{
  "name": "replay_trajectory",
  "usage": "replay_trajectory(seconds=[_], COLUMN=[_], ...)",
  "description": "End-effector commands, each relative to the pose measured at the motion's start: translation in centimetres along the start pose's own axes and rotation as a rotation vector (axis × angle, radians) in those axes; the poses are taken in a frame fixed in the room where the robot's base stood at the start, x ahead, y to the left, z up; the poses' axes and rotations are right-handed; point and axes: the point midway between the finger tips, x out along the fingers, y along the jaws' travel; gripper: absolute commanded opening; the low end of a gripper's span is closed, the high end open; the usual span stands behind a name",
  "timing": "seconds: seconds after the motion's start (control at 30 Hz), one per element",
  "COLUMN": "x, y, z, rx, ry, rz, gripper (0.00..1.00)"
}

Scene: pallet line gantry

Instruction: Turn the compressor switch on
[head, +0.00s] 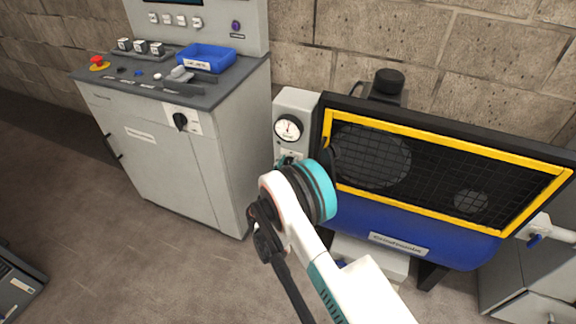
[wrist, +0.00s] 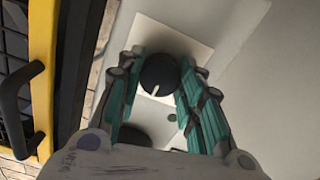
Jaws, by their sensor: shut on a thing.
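The compressor switch is a round black knob (wrist: 159,74) on a pale plate (wrist: 190,50). Its white pointer mark points down and slightly left in the wrist view. My gripper (wrist: 160,70) has teal-padded fingers on both sides of the knob and is shut on it. In the head view, the compressor's grey control box (head: 296,104) carries a round gauge (head: 288,129), with the switch plate below it. My wrist covers most of that spot, so the knob is largely hidden there.
The compressor has a yellow-framed mesh guard (head: 440,140) and a blue tank (head: 420,236) right of the box. A grey cabinet (head: 160,170) at left has another black rotary switch (head: 181,121), a blue tray (head: 206,58) and a red emergency button (head: 98,62). Floor is clear in front.

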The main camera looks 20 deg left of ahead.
Motion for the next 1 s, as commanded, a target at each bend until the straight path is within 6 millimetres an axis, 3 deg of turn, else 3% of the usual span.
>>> replay_trajectory(seconds=[0.47, 1.0], x=[0.01, -0.01], y=[0.0, 0.06], z=[-0.02, 0.01], rx=[0.131, 0.622], ry=[0.0, 0.0], rz=[-0.001, -0.001], gripper=[0.1, 0.1])
